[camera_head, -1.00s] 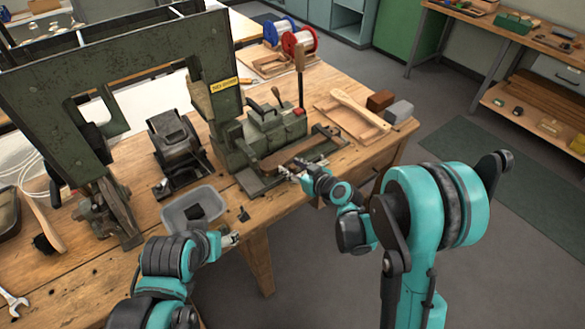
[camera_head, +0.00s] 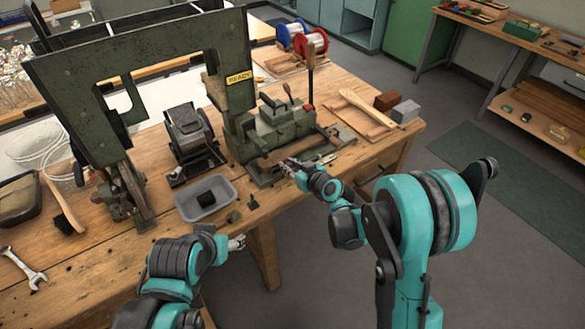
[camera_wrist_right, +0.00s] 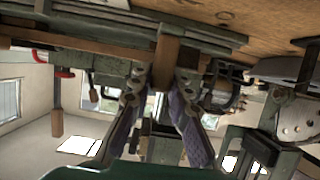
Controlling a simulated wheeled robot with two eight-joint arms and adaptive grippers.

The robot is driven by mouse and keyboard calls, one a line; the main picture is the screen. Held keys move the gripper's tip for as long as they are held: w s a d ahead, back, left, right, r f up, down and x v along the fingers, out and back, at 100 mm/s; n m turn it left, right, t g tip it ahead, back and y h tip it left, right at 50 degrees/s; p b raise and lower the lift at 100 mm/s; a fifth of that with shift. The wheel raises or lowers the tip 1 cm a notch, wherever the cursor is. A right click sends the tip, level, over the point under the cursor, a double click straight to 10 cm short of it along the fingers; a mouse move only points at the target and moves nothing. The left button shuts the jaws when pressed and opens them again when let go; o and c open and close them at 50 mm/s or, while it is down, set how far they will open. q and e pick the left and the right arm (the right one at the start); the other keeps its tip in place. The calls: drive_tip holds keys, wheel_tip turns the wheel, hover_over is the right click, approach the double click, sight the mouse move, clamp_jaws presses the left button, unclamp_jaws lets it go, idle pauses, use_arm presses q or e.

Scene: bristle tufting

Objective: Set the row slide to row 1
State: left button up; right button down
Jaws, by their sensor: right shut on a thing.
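The green tufting machine (camera_head: 285,122) stands on the bench. At its front is a low metal slide bed (camera_head: 267,181) with a long brown wooden piece (camera_head: 313,142) above it. My right gripper (camera_head: 287,164) is at the front edge of this bed. In the right wrist view its fingers (camera_wrist_right: 164,88) are closed around a small brown upright part (camera_wrist_right: 166,58), which looks like the slide's handle. The row marks are too small to read. My left gripper (camera_head: 238,243) hangs empty off the bench's front edge; its opening is too small to judge.
A grey tray (camera_head: 207,202) with a dark block stands left of the machine, near small dark pieces. A wooden board with a paddle (camera_head: 365,115) lies to the right.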

drive_tip(key=c, duration=1.4)
unclamp_jaws()
drive_tip(key=shift+s, duration=0.1)
drive_tip(key=v, duration=1.2)
drive_tip(key=s+d+r+m+g+h, duration=0.1)
drive_tip(key=s+d+m+g+h, duration=0.1)
drive_tip(key=s+d, duration=0.5)
drive_tip(key=s+d+r+m+g+h, duration=0.1)
drive_tip(key=s+d+m+h, duration=0.4)
drive_tip(key=s, duration=1)
drive_tip(key=d+g+h, duration=0.1)
drive_tip(key=d, duration=0.1)
drive_tip(key=shift+d+r, duration=0.4)
